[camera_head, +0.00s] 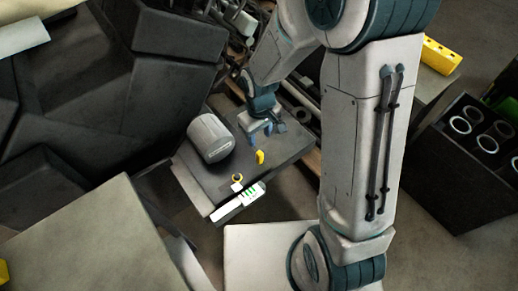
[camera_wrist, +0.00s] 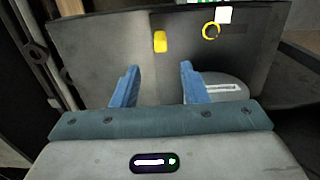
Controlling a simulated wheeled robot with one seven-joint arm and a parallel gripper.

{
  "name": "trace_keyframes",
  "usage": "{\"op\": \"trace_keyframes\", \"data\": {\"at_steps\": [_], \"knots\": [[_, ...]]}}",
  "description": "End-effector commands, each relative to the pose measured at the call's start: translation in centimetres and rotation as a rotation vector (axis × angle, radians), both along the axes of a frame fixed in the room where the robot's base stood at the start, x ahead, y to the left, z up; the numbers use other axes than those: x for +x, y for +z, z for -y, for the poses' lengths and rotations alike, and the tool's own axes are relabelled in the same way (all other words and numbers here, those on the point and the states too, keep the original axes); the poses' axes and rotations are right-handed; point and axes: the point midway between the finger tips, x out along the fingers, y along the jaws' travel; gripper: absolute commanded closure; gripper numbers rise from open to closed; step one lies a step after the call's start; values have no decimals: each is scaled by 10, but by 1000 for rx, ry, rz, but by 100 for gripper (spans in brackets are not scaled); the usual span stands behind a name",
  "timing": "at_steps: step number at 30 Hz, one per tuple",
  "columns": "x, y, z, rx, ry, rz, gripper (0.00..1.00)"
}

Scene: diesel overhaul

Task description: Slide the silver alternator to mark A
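The silver alternator (camera_head: 212,138) is a rounded silver-grey cylinder lying on a dark grey work plate in the head view. In the wrist view a silver rounded part with a pale slot (camera_wrist: 228,88), apparently the alternator, shows partly behind my right-hand finger. My gripper (camera_head: 267,130) is to the right of the alternator, low over the plate. Its blue fingers (camera_wrist: 159,67) are apart with nothing seen between them. A yellow patch (camera_head: 260,157) and a yellow ring (camera_head: 237,178) are on the plate; both also show in the wrist view. No letter A is readable.
The dark work plate (camera_head: 285,150) has bare room around the yellow patch. A small white square (camera_head: 236,187) and a white strip with green marks (camera_head: 250,194) are at its front edge. Large dark blocks (camera_head: 165,75) stand close on the left. A black holder (camera_head: 465,150) stands right.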

Motion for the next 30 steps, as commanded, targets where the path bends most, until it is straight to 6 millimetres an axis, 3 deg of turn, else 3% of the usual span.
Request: {"op": "trace_keyframes", "data": {"at_steps": [9,18,30], "knots": [[-2,-61,0,-2,0,-6,60],[-1,-107,1,-1,-3,-4,60],[0,-125,1,-1,-3,-1,60]]}}
